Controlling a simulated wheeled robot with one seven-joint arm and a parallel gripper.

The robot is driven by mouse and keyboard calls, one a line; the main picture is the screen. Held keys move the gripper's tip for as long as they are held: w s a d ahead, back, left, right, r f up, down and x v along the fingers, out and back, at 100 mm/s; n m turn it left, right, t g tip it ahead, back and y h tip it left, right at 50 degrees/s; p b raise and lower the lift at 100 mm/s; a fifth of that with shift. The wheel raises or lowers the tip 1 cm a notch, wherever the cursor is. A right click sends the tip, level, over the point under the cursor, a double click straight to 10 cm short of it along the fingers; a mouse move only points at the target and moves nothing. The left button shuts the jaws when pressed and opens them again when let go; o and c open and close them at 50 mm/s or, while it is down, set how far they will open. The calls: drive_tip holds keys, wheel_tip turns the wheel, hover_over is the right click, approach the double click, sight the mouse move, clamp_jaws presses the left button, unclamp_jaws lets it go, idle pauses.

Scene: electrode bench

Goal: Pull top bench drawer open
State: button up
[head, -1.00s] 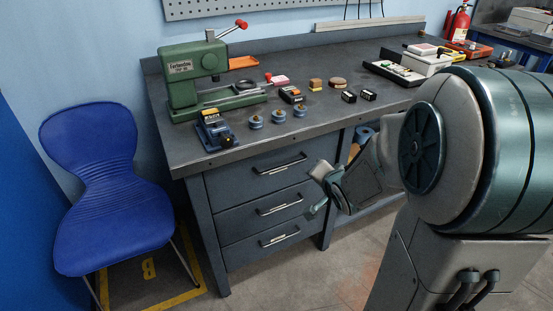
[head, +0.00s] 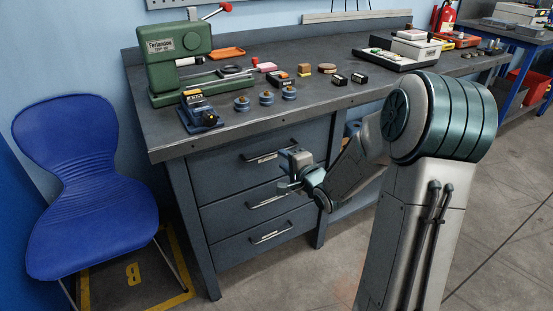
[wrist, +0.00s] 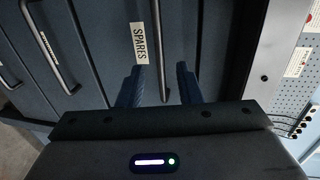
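The top drawer (head: 225,163) of the grey-blue bench sits flush under the bench top and looks shut. Its bar handle (head: 258,157) is partly covered by my gripper (head: 284,185) in the head view. In the wrist view the top drawer front (wrist: 180,35) carries a SPARES label (wrist: 139,42), and its handle (wrist: 161,30) runs upright in the picture. My gripper's two fingers (wrist: 161,85) are apart, with the handle lined up in the gap between them. Nothing is gripped. I cannot tell how deep the fingers reach around the handle.
Two lower drawers with handles (head: 267,200) are shut. A green press (head: 175,60), blue parts and small boxes stand on the bench top (head: 235,125). A blue chair (head: 85,190) stands at the left. The floor before the drawers is clear.

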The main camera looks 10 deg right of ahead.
sight(275, 153)
drive_tip(key=shift+b+x, duration=0.45)
drive_tip(key=shift+x, duration=2.35)
clamp_jaws()
